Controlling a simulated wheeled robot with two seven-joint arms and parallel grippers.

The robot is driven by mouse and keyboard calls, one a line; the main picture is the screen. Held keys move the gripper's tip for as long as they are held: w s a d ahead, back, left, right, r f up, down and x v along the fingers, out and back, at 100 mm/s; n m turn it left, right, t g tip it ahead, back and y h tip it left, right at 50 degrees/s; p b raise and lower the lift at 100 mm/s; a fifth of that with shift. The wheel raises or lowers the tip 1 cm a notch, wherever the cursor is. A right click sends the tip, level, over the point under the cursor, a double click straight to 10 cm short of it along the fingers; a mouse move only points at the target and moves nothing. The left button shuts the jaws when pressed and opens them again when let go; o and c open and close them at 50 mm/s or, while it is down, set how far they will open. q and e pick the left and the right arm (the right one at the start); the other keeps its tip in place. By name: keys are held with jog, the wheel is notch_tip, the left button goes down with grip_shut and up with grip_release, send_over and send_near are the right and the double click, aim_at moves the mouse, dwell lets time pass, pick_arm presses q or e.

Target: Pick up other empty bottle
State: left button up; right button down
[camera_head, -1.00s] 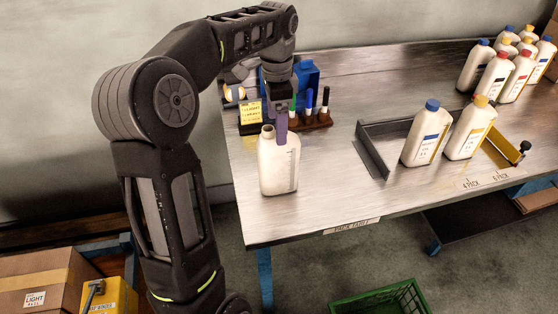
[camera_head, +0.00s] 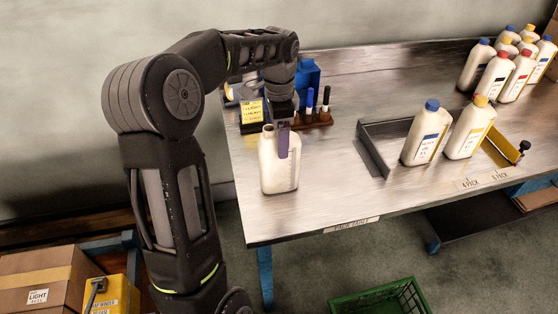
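A white bottle without a cap (camera_head: 276,172) stands upright near the left front of the metal table. My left gripper (camera_head: 284,142) reaches down at the bottle's top. One purple finger shows over the upper right part of the bottle, beside its open mouth. The other finger is not clearly visible, so I cannot tell whether the gripper is closed on the bottle or only touches it. My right gripper is out of view.
Two capped bottles, one blue-capped (camera_head: 426,135) and one yellow-capped (camera_head: 469,130), stand in the packing frame (camera_head: 376,150). Several capped bottles stand at the back right. A marker holder (camera_head: 318,121) and yellow note (camera_head: 251,111) are behind the empty bottle. A green crate (camera_head: 382,300) is on the floor.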

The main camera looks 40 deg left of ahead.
pick_arm(q)
notch_tip(320, 180, down, 3)
jog(key=shift+r, duration=0.1)
dwell(0.6)
grip_shut()
dwell(0.7)
